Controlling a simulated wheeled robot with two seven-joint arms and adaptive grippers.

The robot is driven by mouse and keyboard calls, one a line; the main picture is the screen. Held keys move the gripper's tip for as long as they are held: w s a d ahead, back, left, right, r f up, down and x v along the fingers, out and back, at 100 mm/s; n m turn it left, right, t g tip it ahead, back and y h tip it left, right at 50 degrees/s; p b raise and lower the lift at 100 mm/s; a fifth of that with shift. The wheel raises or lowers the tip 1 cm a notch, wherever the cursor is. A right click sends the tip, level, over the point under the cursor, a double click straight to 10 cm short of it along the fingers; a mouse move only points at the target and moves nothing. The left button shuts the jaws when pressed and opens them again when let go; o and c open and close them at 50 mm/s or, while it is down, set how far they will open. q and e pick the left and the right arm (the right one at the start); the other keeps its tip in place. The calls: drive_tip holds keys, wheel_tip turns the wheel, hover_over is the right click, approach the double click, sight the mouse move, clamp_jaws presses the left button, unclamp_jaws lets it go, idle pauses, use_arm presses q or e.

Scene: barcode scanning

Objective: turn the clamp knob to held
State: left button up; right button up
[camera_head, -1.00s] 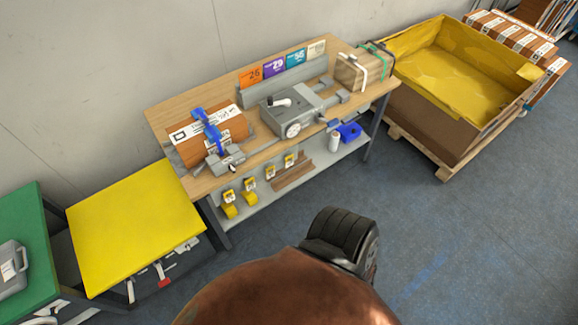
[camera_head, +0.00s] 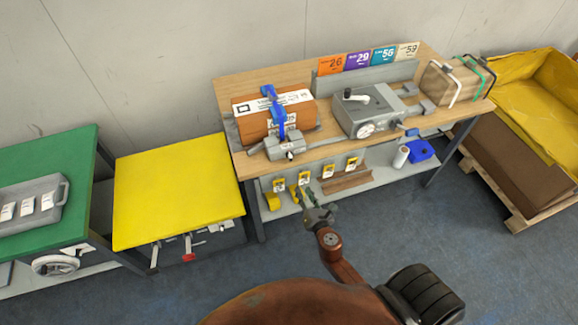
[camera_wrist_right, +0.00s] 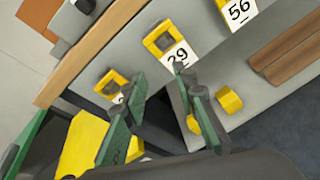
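On the wooden workbench (camera_head: 322,140), a brown block (camera_head: 253,126) with a white label sits under a blue clamp (camera_head: 274,108). A grey clamp base (camera_head: 285,147) with a small knob (camera_head: 290,155) stands in front of it. To the right, a grey box fixture (camera_head: 372,108) has a round dial (camera_head: 366,129) on its front and a white-tipped lever (camera_head: 354,96) on top. I cannot tell which is the clamp knob or its setting. My right gripper (camera_head: 318,203) is in front of the lower shelf, below the clamp base. In the right wrist view its green fingers (camera_wrist_right: 160,88) are apart and empty.
The lower shelf holds a blue item (camera_head: 420,150) and a white roll (camera_head: 401,156). A yellow table (camera_head: 180,190) and a green table (camera_head: 50,190) stand left. A yellow-lined crate (camera_head: 535,100) stands right.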

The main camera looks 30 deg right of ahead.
sight(291, 159)
wheel_tip(291, 159, up, 10)
drive_tip(key=w+a+n+t+b, duration=0.1)
drive_tip(key=w+a+n+t, duration=0.15)
drive_tip(key=n, duration=0.25)
drive_tip(key=shift+t+h, duration=0.25)
drive_tip(key=shift+h, duration=0.05)
drive_tip(key=x, duration=0.4)
drive_tip(key=r+x, duration=0.1)
drive_tip(key=x, duration=0.1)
drive_tip(key=shift+s+d, duration=0.15)
drive_tip(key=shift+d, duration=0.2)
drive_tip(key=shift+w+d, duration=0.15)
drive_tip(key=shift+w, duration=0.4)
drive_tip(key=shift+c, duration=0.7)
clamp_jaws()
